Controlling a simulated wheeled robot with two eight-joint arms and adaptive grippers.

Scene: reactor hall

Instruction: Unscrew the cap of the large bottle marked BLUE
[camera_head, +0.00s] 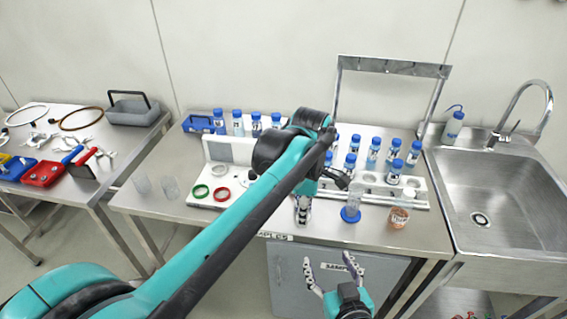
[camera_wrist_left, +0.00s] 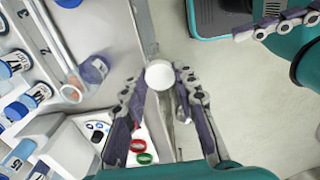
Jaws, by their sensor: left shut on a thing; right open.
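My left gripper (camera_head: 303,208) hangs over the front edge of the middle table, fingers down. In the left wrist view its fingers (camera_wrist_left: 165,100) are shut on a small white round piece (camera_wrist_left: 159,75), like a cap seen end-on. No bottle shows under it. My right gripper (camera_head: 335,272) is open and empty, lower, in front of the table; part of it shows in the left wrist view (camera_wrist_left: 278,22). Several blue-capped bottles (camera_head: 372,150) stand on the table behind and right of my left gripper. I cannot read BLUE on any; my left arm hides part of the rows.
Green (camera_head: 200,191) and red (camera_head: 221,194) rings lie left, beside two clear glasses. A sink (camera_head: 500,190) is right. A grey cabinet (camera_head: 290,275) stands below.

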